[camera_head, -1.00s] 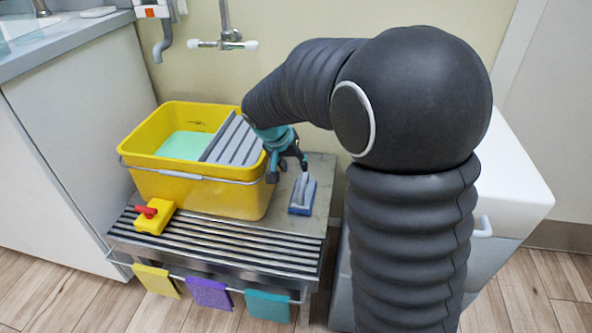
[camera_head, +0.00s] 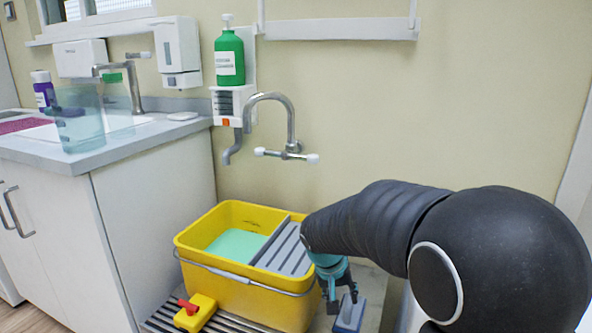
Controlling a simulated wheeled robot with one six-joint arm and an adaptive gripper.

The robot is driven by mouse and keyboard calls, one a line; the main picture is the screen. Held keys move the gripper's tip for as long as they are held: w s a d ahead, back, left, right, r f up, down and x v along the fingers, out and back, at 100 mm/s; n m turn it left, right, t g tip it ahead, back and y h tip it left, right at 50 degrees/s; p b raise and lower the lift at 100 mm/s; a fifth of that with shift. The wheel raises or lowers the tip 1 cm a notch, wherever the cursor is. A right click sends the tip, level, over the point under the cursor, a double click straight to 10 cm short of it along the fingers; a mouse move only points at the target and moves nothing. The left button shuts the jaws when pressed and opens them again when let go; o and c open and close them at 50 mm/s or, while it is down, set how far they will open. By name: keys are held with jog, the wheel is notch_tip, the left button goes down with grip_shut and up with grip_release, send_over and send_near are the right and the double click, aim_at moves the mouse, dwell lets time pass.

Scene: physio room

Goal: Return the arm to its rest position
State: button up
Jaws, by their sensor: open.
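My black ribbed arm comes in from the lower right. My gripper (camera_head: 342,297) has teal and dark parts and points down beside the right side of the yellow bucket (camera_head: 235,293). Its jaws are open. A small blue block with a grey top (camera_head: 349,316) sits on the metal stand just below the fingers. I cannot tell whether the fingers touch it, but they are not closed on it.
The bucket holds green liquid and a grey slatted wringer (camera_head: 285,250). A yellow block with a red handle (camera_head: 196,312) lies on the slatted stand (camera_head: 160,318). A tap (camera_head: 290,130) juts from the wall. A counter with a clear jug (camera_head: 85,120) stands left.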

jog(key=s+d+r+t+y, duration=0.1)
jog(key=s+r, duration=0.2)
jog(key=s, duration=0.5)
jog(key=s+d+r+t+y+p, duration=0.1)
jog(key=s+r, duration=0.3)
jog(key=s, duration=0.4)
jog(key=s+d+r+n+t+y, duration=0.1)
jog(key=s+r, duration=0.3)
jog(key=s, duration=0.5)
jog(key=shift+d+r, duration=0.25)
jog(key=shift+d, duration=0.4)
